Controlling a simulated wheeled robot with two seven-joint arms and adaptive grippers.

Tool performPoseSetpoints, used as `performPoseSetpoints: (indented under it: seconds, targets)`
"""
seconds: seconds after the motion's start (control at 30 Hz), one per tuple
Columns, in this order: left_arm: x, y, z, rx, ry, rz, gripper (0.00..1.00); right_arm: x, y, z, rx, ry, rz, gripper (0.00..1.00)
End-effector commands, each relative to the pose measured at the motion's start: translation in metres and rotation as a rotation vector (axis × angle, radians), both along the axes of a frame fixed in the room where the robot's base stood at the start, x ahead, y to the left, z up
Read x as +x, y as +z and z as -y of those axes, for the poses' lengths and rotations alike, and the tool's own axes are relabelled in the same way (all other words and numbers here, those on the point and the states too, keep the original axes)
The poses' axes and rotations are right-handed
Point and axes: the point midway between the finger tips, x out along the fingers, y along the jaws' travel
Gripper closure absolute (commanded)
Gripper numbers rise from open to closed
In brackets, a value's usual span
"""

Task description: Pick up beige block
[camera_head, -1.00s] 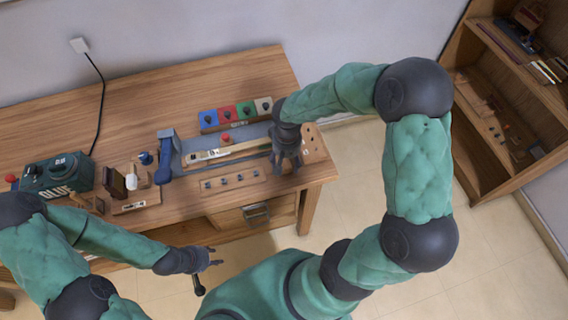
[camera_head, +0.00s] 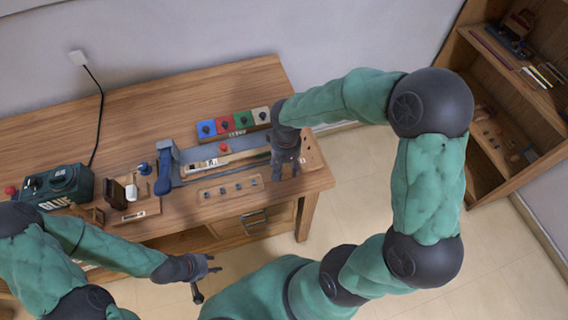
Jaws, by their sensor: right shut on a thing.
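The beige block (camera_head: 261,115) with a dark knob stands at the right end of a row of coloured blocks on the desk. My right gripper (camera_head: 285,175) points down over the right end of the desk, in front of the beige block and apart from it. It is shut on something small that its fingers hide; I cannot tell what. My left gripper (camera_head: 208,279) is in front of the desk's front edge, with its fingers spread and empty.
Blue (camera_head: 206,129), red (camera_head: 225,125) and green (camera_head: 243,120) blocks stand left of the beige one. A holed wooden block (camera_head: 311,154) is close right of my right gripper. A blue-handled tool (camera_head: 164,172) and a dark green box (camera_head: 62,184) stand further left. The desk's back is clear.

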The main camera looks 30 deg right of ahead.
Motion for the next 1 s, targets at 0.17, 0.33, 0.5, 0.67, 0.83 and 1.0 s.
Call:
performPoseSetpoints:
  seconds: [0.17, 0.33, 0.5, 0.67, 0.83, 1.0]
  targets:
    - [0.000, 0.019, 0.000, 0.000, 0.000, 0.000, 0.60, -0.030, 0.045, -0.006, -0.001, 0.000, 0.008, 0.80]
    - [0.000, 0.027, 0.000, 0.000, 0.000, 0.000, 0.60, -0.068, 0.060, -0.013, 0.000, -0.001, 0.004, 0.80]
    - [0.000, 0.034, 0.000, 0.000, 0.000, 0.000, 0.60, -0.096, 0.072, -0.018, 0.000, 0.000, 0.003, 0.80]
    - [0.000, 0.038, 0.000, 0.000, 0.000, 0.000, 0.60, -0.112, 0.079, -0.021, 0.000, -0.001, 0.003, 0.80]
    - [0.000, 0.040, 0.000, 0.000, 0.000, 0.000, 0.60, -0.120, 0.081, -0.023, 0.000, -0.001, 0.003, 0.80]
    - [0.000, 0.039, 0.000, 0.000, 0.000, 0.000, 0.60, -0.121, 0.081, -0.023, 0.001, -0.001, 0.002, 0.80]
